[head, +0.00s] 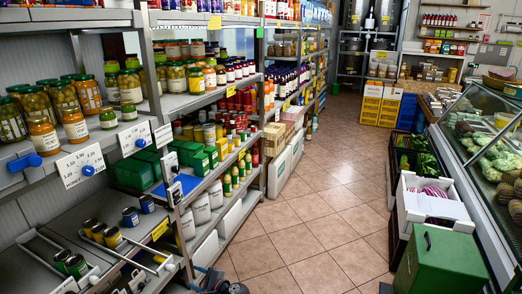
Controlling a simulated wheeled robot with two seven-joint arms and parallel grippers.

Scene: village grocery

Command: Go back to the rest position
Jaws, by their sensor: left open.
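My left gripper (216,284) shows at the bottom edge of the head view, low in front of the left shelving, partly cut off by the frame. It is dark and grey, and its jaws are open. I see nothing held in it. I cannot make out my right gripper in this view.
Left shelving (105,158) holds many jars (45,136) and cans. The tiled aisle (305,225) runs clear to the back. A green box (440,262), a white crate (463,212) and a glass display counter (489,150) line the right. Yellow crates (380,105) stand at the back.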

